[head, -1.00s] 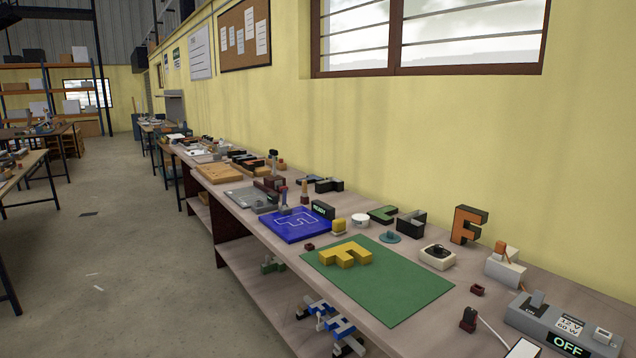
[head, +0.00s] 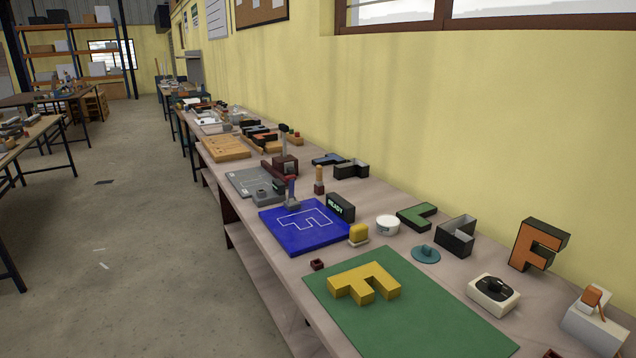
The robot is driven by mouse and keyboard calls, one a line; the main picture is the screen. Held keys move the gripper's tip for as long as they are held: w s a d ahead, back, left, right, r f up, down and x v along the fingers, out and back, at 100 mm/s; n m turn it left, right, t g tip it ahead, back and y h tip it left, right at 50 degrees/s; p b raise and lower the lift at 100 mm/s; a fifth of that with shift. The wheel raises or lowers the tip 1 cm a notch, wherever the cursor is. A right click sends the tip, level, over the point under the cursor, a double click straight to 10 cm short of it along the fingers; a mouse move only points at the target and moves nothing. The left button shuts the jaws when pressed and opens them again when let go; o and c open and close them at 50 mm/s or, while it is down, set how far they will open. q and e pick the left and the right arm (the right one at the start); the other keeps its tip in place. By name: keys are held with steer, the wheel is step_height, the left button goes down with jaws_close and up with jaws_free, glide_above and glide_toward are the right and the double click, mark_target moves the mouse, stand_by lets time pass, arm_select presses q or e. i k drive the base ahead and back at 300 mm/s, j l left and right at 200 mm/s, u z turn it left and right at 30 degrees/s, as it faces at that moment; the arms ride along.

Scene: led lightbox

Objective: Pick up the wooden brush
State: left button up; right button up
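No brush can be made out for certain. A small upright piece with a tan, wood-coloured handle and a dark red lower end (head: 319,180) stands on the long workbench (head: 421,306), behind the blue board. It may be the wooden brush, but it is too small to tell. Neither of my grippers shows in the head view.
A blue board (head: 305,243) with a white outline and a green mat (head: 440,315) bearing a yellow F-shaped block (head: 364,281) lie on the bench. A black READY block (head: 340,207) and an orange F (head: 537,245) stand behind. Left of the bench, the floor (head: 120,260) is clear.

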mark_target(319, 181)
steer(key=i+j, duration=0.15)
steer(key=j, duration=0.15)
steer(key=i+j+z, duration=0.15)
steer(key=i+j, duration=0.2)
steer(key=j, duration=0.25)
steer(key=i+j+z, duration=0.1)
steer(key=j, duration=0.2)
steer(key=i, duration=0.05)
